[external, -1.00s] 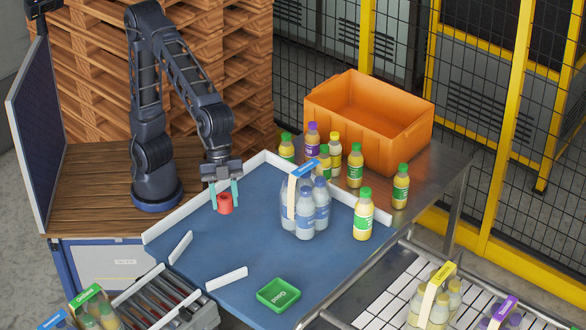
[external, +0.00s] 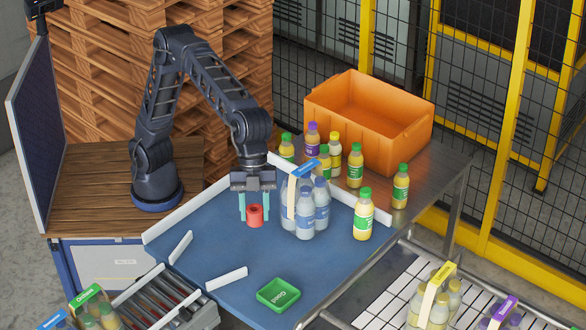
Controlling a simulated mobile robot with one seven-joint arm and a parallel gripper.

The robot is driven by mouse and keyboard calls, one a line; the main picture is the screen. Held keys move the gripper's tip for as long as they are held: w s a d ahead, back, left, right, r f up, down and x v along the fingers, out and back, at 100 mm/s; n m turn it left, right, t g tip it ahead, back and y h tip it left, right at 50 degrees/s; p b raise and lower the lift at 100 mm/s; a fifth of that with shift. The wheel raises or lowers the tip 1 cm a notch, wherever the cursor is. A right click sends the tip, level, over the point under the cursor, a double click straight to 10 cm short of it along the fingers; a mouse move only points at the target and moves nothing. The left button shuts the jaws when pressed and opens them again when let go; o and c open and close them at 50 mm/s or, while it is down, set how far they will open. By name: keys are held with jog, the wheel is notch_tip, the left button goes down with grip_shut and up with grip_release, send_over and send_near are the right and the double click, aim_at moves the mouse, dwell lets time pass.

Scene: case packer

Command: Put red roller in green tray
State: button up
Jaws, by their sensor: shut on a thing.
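The red roller (external: 255,216) is a short red cylinder with a hole that shows in its end. My gripper (external: 255,212) is shut on it, with one pale teal finger on each side. The roller is over the blue table surface, left of the pack of clear bottles; I cannot tell how far above the surface it is.
A blue-capped bottle pack (external: 305,212) stands close right of my gripper. Several juice bottles (external: 362,220) stand behind and right of it. An orange crate (external: 330,105) is at the back. Low white rails (external: 227,279) edge the blue surface (external: 205,245). The space between roller and tray looks clear.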

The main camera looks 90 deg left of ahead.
jog(key=w+d, duration=0.3)
send_over(270, 291)
jog(key=shift+m, duration=0.3)
notch_tip(270, 291, down, 20)
jog(key=shift+r, duration=0.1)
jog(key=shift+f, duration=0.35)
jog(key=o, duration=1)
jog(key=shift+r, duration=0.3)
jog(key=v, duration=1.2)
jog(key=shift+w+a, duration=0.1)
jog(key=shift+w, duration=0.15)
